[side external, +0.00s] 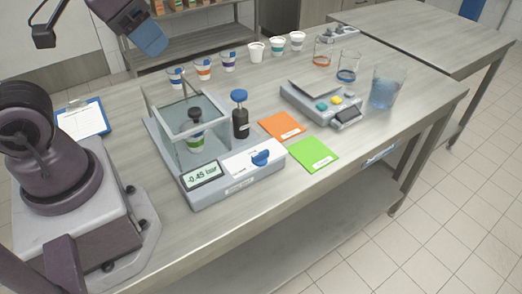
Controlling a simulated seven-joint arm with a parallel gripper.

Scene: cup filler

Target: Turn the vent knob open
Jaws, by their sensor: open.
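The blue vent knob (261,158) sits on the white panel (238,168) at the front right of the grey filler base. Its marks are too small to read, so I cannot tell its set position. The display (201,176) beside it reads about -0.45 bar. A clear chamber (177,148) behind the display holds a cup (195,142) with a green band, with a dark round part above it. My gripper (125,20) is partly in view at the top left, cut off by the frame. It is open, high up and well apart from the knob; nothing shows in it.
A dark bottle (240,120) with a blue cap stands just behind the knob. Orange (282,127) and green (313,154) cards lie to the right. Beyond are a scale (322,106) and a beaker of blue liquid (384,88). Several cups line the back.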

